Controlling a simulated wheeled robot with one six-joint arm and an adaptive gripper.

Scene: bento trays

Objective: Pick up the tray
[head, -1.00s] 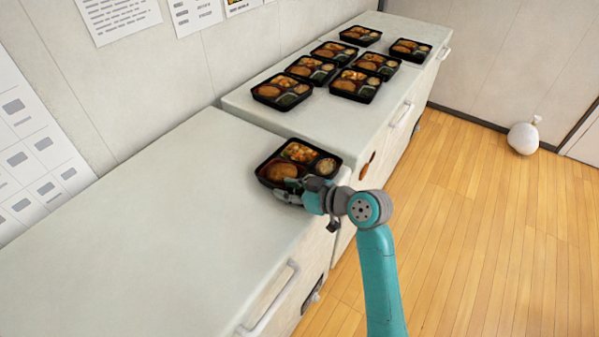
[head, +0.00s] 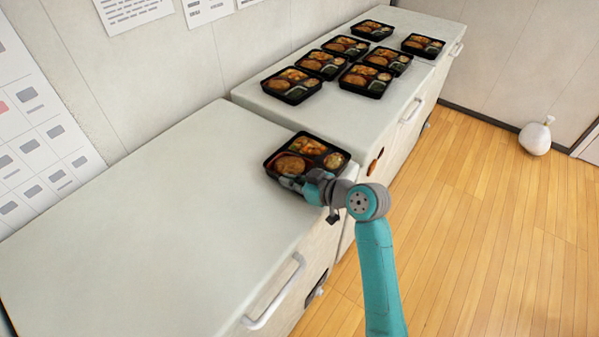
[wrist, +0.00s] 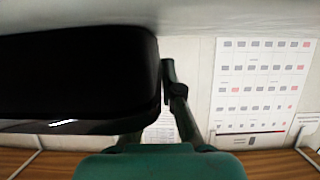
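The tray (head: 276,172) is a black bento box with food in several compartments. It sits at the far right corner of the near counter in the head view. My gripper (head: 293,184) is at the tray's near side, with its fingers drawn in at the rim. In the wrist view the tray (wrist: 75,85) fills the left as a dark shape. One finger of my gripper (wrist: 166,85) stands against its right end; the other is hidden behind the tray. The gripper looks shut on the rim. I cannot see a clear gap between tray and counter.
The near counter (head: 150,220) is otherwise bare. Several more bento trays (head: 291,86) stand on the farther counter (head: 350,125). A handle (head: 275,295) sticks out from the near counter's front. A white bag (head: 535,138) lies on the wooden floor (head: 480,220).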

